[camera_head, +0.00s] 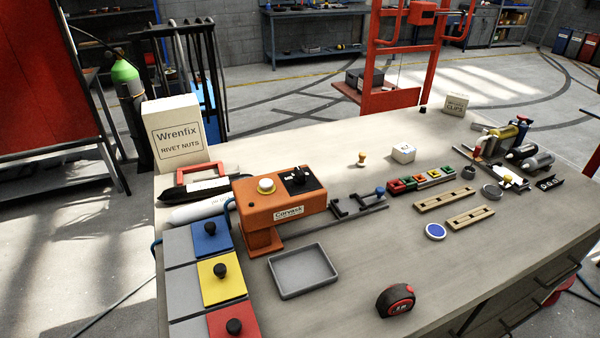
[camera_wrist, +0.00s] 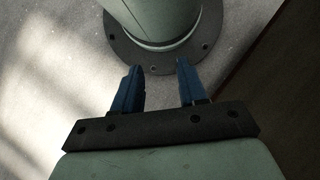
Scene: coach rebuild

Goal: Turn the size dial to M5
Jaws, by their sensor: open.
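The size dial (camera_head: 298,177) is a black knob on a dark plate on top of the orange Corvask machine (camera_head: 253,207), at the left middle of the workbench in the head view. The markings around the dial are too small to read, so its setting cannot be told. My gripper (camera_wrist: 158,85) shows only in the wrist view. Its blue fingers are apart with nothing between them. It points at my own base and the floor, away from the machine.
A grey tray (camera_head: 303,271) lies in front of the machine. Blue, yellow and red lidded bins (camera_head: 222,278) stand at the left. A tape measure (camera_head: 395,300) is at the front edge. A Wrenfix box (camera_head: 178,135) stands behind. The bench's front right is clear.

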